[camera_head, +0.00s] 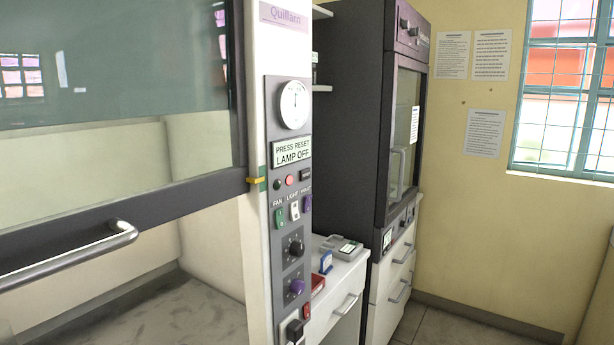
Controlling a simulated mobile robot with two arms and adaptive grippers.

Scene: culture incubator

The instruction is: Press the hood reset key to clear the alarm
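The fume hood's control panel (287,230) runs down the white post right of the sash. Below the sign are a red round lamp or button (289,180), a dark round one (277,184) and a small black rectangular key (306,174). The key's lettering is too small to read, so I cannot tell for sure which is the reset key. Neither of my grippers shows in the head view.
Below are green (279,218), white (294,210) and purple (307,203) switches, plus black (296,248) and purple (296,287) knobs. The sash handle (75,256) juts out at left. A drawer counter (341,277) and dark cabinet (352,120) stand behind. Floor shows at right.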

